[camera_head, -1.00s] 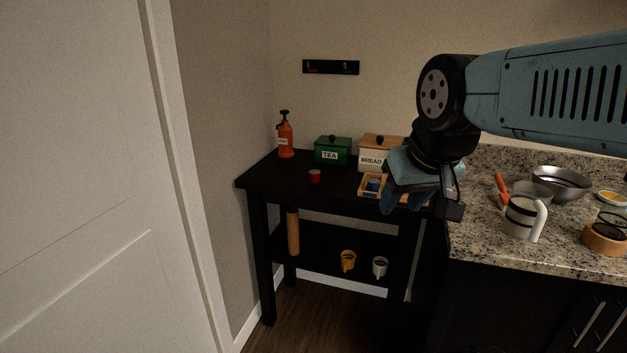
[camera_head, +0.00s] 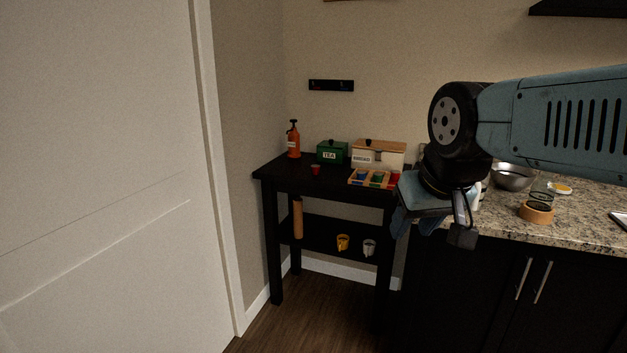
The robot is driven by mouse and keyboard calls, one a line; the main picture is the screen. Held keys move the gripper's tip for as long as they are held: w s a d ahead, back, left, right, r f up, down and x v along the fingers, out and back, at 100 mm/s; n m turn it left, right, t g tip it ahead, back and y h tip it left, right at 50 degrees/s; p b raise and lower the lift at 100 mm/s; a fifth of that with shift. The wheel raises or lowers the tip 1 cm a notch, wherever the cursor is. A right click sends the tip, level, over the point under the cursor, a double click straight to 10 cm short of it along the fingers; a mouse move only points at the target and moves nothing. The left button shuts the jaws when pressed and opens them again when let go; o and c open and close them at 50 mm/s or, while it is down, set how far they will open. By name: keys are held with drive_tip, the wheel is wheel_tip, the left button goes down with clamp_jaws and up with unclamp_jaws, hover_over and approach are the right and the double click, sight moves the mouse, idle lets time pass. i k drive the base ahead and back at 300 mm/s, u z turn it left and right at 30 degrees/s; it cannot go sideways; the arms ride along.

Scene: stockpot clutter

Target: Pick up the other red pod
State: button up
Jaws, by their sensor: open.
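A small red pod (camera_head: 315,169) stands alone on the black side table (camera_head: 283,173), in front of the green TEA box. A wooden tray (camera_head: 356,183) lies to its right on the same table. The tray holds small blue and green pods and a red one (camera_head: 394,179) at its right end, close to my gripper's outline. My gripper (camera_head: 432,232) is open and appears empty, at the right of the picture. In the picture it lies in front of the gap between side table and counter, well apart from the lone red pod.
An orange pump bottle (camera_head: 293,141), the TEA box (camera_head: 331,152) and a BREAD box (camera_head: 378,153) stand along the table's back. A yellow mug (camera_head: 343,243) and a pale mug (camera_head: 369,248) are on its lower level. A granite counter (camera_head: 575,218) is right; a white door (camera_head: 100,180) is left.

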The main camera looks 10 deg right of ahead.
sight(315, 167)
drive_tip(key=z, duration=0.5)
drive_tip(key=i, duration=1.5)
drive_tip(key=u, duration=0.55)
drive_tip(key=k, duration=0.9)
drive_tip(key=u, duration=0.2)
drive_tip(key=i, duration=0.9)
drive_tip(key=z, duration=0.05)
